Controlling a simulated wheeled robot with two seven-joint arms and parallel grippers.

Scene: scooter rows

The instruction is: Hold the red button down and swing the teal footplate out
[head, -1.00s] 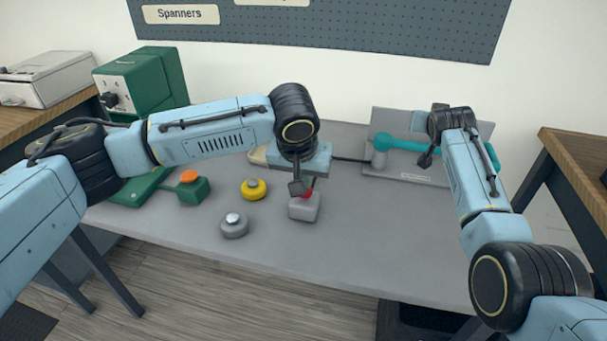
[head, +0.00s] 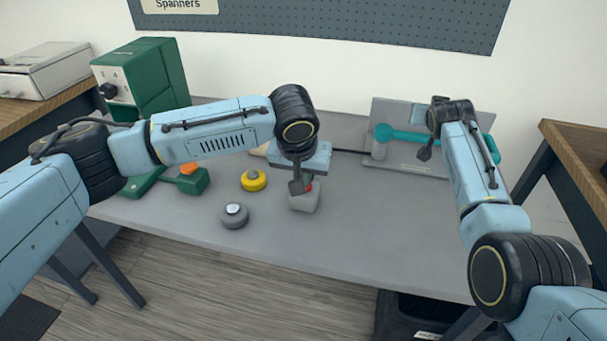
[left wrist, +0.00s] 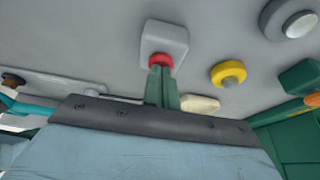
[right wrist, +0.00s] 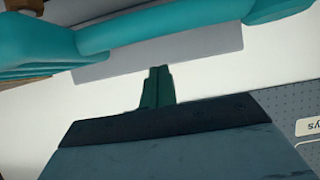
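The red button (head: 309,187) sits on a small light grey box (head: 304,201) near the middle of the bench. My left gripper (head: 309,180) points down at it, fingers together. In the left wrist view the green fingertips (left wrist: 160,70) meet the red button (left wrist: 160,60) and seem to touch it; how far it is pressed I cannot tell. The teal footplate (head: 400,134) is a bar on a grey stand at the back right. It fills the top of the right wrist view (right wrist: 150,30). My right gripper's shut fingers (right wrist: 158,70) are beside it, apparently empty; contact is unclear.
A yellow button (head: 254,181), a grey button (head: 235,215) and an orange-topped green box (head: 191,179) stand left of the red button. A green machine (head: 142,78) is at the back left. The bench front (head: 370,250) is clear.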

